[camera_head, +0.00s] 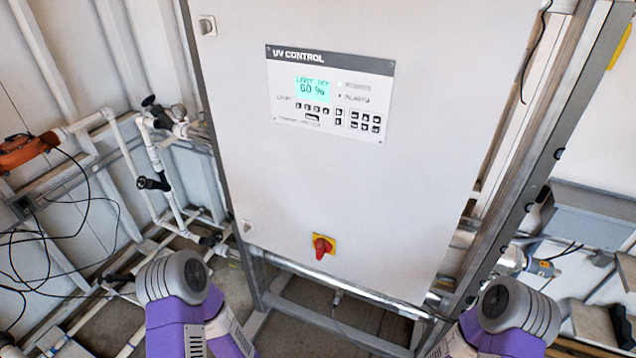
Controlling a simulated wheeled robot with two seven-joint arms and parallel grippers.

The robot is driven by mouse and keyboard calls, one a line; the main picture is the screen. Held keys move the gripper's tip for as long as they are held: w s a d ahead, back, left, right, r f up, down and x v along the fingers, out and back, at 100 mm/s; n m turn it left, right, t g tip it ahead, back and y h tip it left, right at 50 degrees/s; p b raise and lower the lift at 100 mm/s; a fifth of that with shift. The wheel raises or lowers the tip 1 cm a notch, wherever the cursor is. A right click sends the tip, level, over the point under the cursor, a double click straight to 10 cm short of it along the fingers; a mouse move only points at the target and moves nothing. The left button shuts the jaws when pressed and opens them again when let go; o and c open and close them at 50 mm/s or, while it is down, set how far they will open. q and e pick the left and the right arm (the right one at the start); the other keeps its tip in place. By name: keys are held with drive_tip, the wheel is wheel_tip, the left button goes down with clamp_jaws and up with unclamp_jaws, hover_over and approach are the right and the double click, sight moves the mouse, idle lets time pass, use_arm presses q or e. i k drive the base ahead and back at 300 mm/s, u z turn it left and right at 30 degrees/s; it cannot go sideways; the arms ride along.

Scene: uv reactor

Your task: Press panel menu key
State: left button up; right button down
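The UV control panel (330,95) is a grey plate near the top of a white cabinet door. Its lit cyan display (312,91) reads 60 % under a small line of text. Small dark keys sit below and right of the display: a row (312,108) under it, a wider key (312,117) beneath that row, and a block of keys (364,121) at the lower right. The key labels are too small to read, so I cannot tell which is the menu key. Neither gripper is in view; only links of my arms show at the bottom, well below the panel.
The white cabinet (350,200) carries a red rotary switch (322,246) on a yellow plate near its bottom. White pipes with black valves (155,182) stand at left. A metal frame post (545,150) and a grey box (590,222) are at right. The space before the panel is clear.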

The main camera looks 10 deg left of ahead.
sight(313, 117)
drive_tip(key=z, duration=0.4)
drive_tip(key=k, duration=1)
drive_tip(key=u, duration=0.6)
drive_tip(key=i, duration=1.3)
drive_tip(key=z, duration=0.3)
